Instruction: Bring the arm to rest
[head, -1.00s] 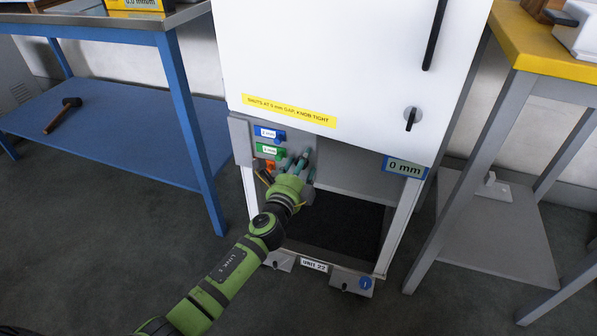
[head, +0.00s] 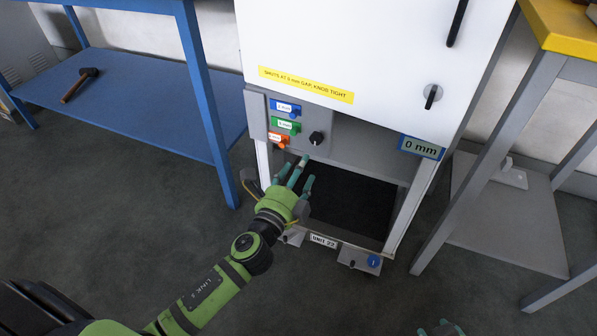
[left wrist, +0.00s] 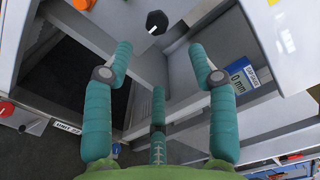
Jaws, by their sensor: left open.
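My left gripper (head: 298,172) is green with teal fingers, spread open and empty. It is in front of the lower opening of the white cabinet (head: 350,50), below the control panel. The black knob (head: 316,138) is just above the fingertips and apart from them. In the left wrist view my left gripper (left wrist: 160,60) shows its fingers apart, with the knob (left wrist: 156,22) beyond them. The display (head: 421,147) reads 0 mm. A few teal fingertips of my right gripper (head: 441,328) show at the bottom edge; the rest is cut off.
Blue, green and orange tabs (head: 285,125) sit left of the knob. A blue bench (head: 130,110) with a mallet (head: 79,84) on its shelf stands left. A yellow-topped table (head: 565,25) with grey legs stands right. Grey floor in front is clear.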

